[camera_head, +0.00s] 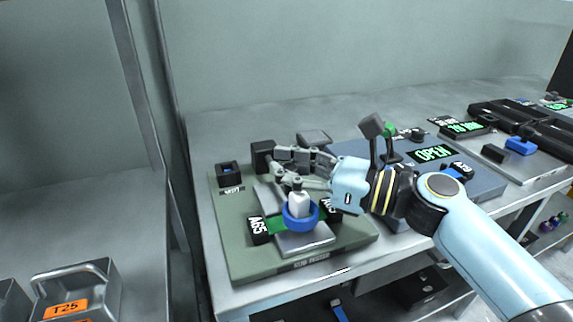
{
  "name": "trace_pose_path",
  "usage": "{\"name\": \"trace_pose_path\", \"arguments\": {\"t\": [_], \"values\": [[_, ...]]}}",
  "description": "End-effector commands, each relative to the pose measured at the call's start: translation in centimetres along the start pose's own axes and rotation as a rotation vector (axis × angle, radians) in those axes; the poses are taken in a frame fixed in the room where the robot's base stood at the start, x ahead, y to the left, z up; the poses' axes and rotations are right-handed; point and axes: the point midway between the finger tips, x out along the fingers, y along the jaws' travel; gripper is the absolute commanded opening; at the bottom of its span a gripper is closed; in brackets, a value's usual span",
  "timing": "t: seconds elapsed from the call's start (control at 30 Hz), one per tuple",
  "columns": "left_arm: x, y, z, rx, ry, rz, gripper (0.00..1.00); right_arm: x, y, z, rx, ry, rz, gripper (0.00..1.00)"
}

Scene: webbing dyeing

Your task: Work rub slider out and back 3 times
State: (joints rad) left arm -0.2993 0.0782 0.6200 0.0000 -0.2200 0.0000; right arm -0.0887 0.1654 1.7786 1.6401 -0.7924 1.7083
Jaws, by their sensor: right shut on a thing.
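The rub tester is a green base plate (240,235) on the bench, with a strip of green webbing across it between black "A65" clamps (258,229). A white knob with a blue ring (300,215), which looks like the rub slider, sits over the middle of the webbing. My right gripper (283,170) comes in from the right and is shut at the knob's upper end; its fingers partly hide the contact. A dark block (262,157) stands just beyond the fingertips. My left gripper is not in view.
A blue-grey unit with a green "OPEN" display (432,153) and an upright lever (374,128) stands right of the plate, partly behind my right arm. A metal box labelled "T25" (66,308) sits lower left. A metal post (163,120) rises left of the bench.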

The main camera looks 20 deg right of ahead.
Motion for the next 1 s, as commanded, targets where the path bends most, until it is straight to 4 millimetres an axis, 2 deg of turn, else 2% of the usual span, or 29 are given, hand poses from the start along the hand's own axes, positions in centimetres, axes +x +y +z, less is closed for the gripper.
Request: {"name": "trace_pose_path", "arguments": {"t": [0.17, 0.37, 0.6, 0.63, 0.8, 0.87, 1.0], "values": [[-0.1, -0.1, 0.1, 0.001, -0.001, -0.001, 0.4, -0.1, -0.1, 0.0, -0.001, 0.001, -0.005, 0.0], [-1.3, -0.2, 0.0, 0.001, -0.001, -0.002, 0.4, -1.6, 1.3, 0.1, 0.001, 0.003, -0.006, 0.0], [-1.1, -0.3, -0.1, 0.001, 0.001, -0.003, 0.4, -1.7, 1.4, -0.1, 0.001, 0.004, -0.002, 0.0], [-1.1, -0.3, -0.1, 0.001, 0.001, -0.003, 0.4, -1.7, 1.4, -0.1, 0.001, 0.004, -0.002, 0.19], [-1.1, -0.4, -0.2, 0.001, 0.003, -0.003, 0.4, -1.6, 1.4, -0.1, 0.0, 0.003, -0.001, 0.41], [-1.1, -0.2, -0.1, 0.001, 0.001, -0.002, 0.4, -1.6, 1.4, -0.1, 0.0, 0.003, -0.002, 0.49], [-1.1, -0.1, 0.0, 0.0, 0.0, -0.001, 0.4, -1.6, 1.4, 0.0, 0.0, 0.001, -0.002, 0.49]]}}
